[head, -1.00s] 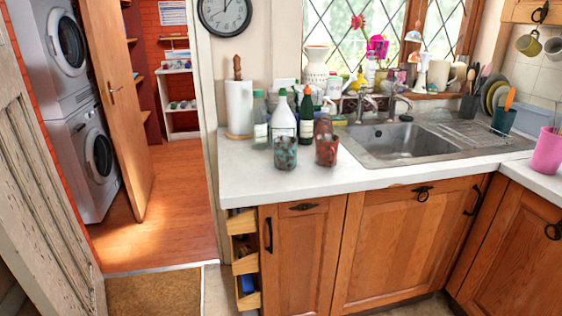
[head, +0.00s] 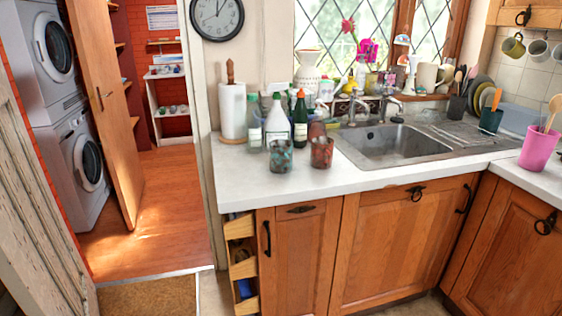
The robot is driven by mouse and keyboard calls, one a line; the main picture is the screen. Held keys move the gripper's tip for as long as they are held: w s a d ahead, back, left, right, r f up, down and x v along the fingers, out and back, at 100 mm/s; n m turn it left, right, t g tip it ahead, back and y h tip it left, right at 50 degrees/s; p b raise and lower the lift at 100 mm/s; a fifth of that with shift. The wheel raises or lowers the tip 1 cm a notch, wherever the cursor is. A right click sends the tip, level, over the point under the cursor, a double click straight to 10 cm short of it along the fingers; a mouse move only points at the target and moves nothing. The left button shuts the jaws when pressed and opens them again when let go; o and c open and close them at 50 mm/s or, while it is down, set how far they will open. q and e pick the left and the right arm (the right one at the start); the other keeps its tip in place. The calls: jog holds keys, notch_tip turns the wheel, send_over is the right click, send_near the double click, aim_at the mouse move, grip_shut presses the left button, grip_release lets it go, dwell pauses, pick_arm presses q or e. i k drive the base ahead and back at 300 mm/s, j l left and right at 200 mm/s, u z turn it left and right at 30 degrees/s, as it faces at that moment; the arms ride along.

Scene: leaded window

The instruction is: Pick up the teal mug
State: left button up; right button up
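The teal mug (head: 281,156) stands on the white countertop (head: 240,186), left of the sink. It looks mottled teal and dark. A similar reddish-brown mug (head: 321,153) stands just to its right, with a small gap between them. Bottles stand close behind both mugs. Neither of my grippers is in the head view.
A white bottle (head: 276,122), a dark green bottle (head: 300,120) and a paper towel roll (head: 232,110) stand behind the mugs. The steel sink (head: 392,142) is to the right. A pink cup (head: 539,148) holds utensils at far right. The counter's front left is clear.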

aim_at(280, 150)
jog(key=i+l+u, duration=0.2)
jog(key=l+u, duration=0.2)
jog(key=l, duration=0.15)
jog(key=i+l+u, duration=0.2)
jog(key=l, duration=0.15)
jog(key=l+u, duration=0.2)
jog(key=l, duration=0.15)
jog(key=i, duration=0.05)
